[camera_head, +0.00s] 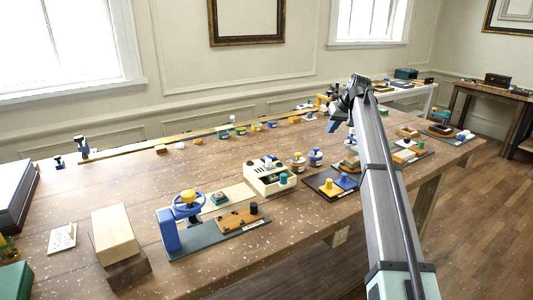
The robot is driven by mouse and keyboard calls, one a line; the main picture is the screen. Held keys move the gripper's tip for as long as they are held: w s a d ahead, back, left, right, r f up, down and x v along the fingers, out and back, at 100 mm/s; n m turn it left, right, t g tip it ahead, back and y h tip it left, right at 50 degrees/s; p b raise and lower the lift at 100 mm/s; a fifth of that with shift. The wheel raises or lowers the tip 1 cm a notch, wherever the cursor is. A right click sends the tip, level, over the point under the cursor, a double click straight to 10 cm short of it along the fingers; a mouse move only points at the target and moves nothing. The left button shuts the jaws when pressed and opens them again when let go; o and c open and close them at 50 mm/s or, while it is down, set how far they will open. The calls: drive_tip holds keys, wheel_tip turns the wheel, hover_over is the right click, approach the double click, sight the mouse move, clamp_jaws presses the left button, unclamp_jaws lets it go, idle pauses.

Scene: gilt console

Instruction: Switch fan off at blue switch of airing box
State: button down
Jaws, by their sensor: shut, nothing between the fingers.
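My gripper (333,126) is at the far end of my arm, above the right half of the long table. It is small and seen from behind; its blue fingers look shut, with nothing seen in them. A cream box (262,184) with dark slots on top and a teal knob (283,179) stands mid-table, to the left of and nearer than my gripper. It may be the airing box, but I cannot tell for sure. I cannot make out a blue switch or a fan on it. My arm hides part of the table's right side.
A board with a blue wheel (188,204) stands front left of the cream box. A dark tray (321,186) with blue and yellow pieces and two small jars (315,157) are to its right. A cream block (114,236) stands front left. Small items line the back edge.

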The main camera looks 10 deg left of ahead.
drive_tip(key=s+a+r+n, duration=0.1)
drive_tip(key=s+a, duration=0.2)
drive_tip(key=a, duration=0.4)
drive_tip(key=s+a+r+n+g+h, duration=0.1)
drive_tip(key=s+a+r, duration=0.1)
drive_tip(key=s+a, duration=0.2)
drive_tip(key=s+a+r+n+g, duration=0.1)
drive_tip(key=s+a, duration=0.3)
drive_tip(key=a, duration=0.6)
drive_tip(key=shift+r+n+h, duration=0.3)
drive_tip(key=shift+n, duration=0.1)
drive_tip(key=shift+a+f, duration=0.1)
hover_over(264, 158)
drive_tip(key=s+d, duration=0.1)
wheel_tip(264, 158, down, 12)
drive_tip(key=shift+s+d+r, duration=0.1)
drive_tip(key=shift+d+r, duration=0.05)
drive_tip(key=shift+r, duration=0.05)
drive_tip(key=shift+f, duration=0.95)
drive_tip(key=shift+s+f+t, duration=0.15)
drive_tip(key=shift+f+t, duration=0.15)
drive_tip(key=shift+f, duration=0.05)
drive_tip(key=shift+h, duration=0.3)
drive_tip(key=shift+w+r, duration=0.15)
drive_tip(key=shift+w, duration=0.05)
